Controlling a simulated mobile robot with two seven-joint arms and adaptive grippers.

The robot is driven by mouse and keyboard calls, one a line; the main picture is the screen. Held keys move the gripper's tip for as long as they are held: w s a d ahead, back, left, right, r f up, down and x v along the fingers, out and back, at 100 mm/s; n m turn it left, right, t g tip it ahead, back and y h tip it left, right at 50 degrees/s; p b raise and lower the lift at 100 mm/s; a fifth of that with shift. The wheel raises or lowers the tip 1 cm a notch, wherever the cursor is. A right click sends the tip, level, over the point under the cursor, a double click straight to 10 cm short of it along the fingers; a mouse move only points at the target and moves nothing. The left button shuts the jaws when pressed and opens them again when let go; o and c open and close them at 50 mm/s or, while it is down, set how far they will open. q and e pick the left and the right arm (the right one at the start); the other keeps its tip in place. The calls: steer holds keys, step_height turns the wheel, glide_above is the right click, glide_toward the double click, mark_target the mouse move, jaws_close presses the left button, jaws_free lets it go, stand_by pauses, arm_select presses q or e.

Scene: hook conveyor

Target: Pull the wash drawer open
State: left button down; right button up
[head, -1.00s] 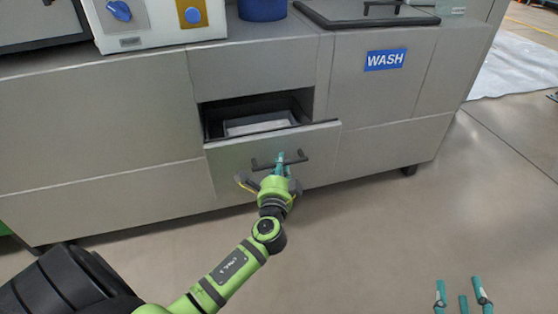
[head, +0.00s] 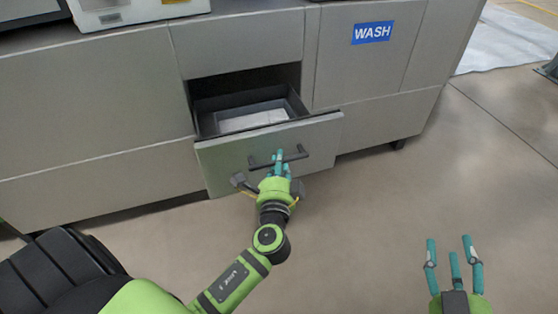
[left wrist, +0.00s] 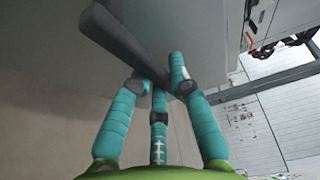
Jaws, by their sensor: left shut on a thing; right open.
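The wash drawer (head: 225,160) is a grey drawer in the cabinet. It stands partly open, with its dark inside and a pale flat item (head: 252,120) showing. A dark bar handle (head: 298,153) runs across its front. My left gripper (head: 279,160) is shut on the handle near its middle. In the left wrist view its teal fingers (left wrist: 160,85) close around the dark handle bar (left wrist: 118,38). My right gripper (head: 454,252) is open and empty, low at the right above the floor, apart from the cabinet.
A blue WASH sign (head: 371,33) is on the cabinet panel right of the drawer. A white machine (head: 130,10) stands on the counter at the top left. The concrete floor (head: 370,215) in front of the cabinet is clear.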

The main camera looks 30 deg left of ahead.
arm_select(q)
steer(key=c, duration=1.4)
jaws_free()
steer(key=shift+s, duration=0.1)
steer(key=v, duration=1.2)
arm_select(e)
steer(key=shift+s+f, duration=0.1)
steer(key=shift+f, duration=0.05)
